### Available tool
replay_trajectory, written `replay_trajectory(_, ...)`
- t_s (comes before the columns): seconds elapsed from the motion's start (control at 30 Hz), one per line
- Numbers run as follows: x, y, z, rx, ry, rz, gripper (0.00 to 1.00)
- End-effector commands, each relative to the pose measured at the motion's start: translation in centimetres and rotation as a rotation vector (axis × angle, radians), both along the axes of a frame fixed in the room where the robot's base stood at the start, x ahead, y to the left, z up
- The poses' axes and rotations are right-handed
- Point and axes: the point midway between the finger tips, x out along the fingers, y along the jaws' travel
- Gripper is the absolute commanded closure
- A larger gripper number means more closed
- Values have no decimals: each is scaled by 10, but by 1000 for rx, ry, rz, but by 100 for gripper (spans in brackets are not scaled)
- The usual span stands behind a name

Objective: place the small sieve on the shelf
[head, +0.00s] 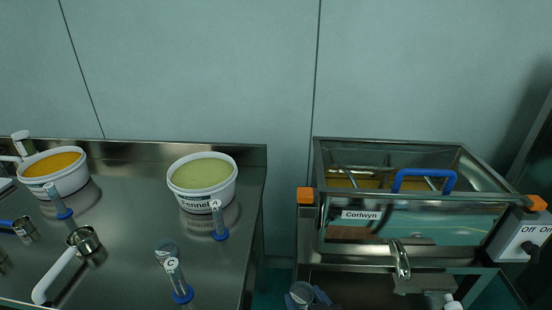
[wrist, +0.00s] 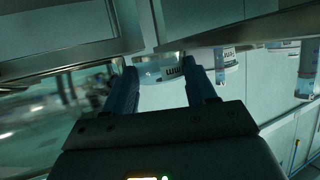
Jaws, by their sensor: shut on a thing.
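My gripper (wrist: 161,64) shows in the wrist view with its two dark blue fingers apart. A pale round piece with a partly covered label, which I take to be the small sieve (wrist: 152,72), sits between the fingertips. In the head view a small round metal piece (head: 300,293) shows at the bottom edge, beside dark blue finger parts (head: 321,295), in front of the sieve machine. Most of the gripper is out of that view. I cannot pick out the shelf for certain in either view.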

Motion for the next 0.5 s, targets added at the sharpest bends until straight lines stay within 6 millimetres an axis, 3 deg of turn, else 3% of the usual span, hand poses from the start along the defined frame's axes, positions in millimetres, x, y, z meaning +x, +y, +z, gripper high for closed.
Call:
replay_trajectory(0.03,-2,-28,-12,-2,5,-53,74)
replay_trajectory(0.2,-14,-98,-38,-8,3,-187,74)
replay_trajectory(0.33,-24,-132,-50,-14,2,-254,74)
replay_trajectory(0.5,-31,-151,-56,-18,-2,-292,74)
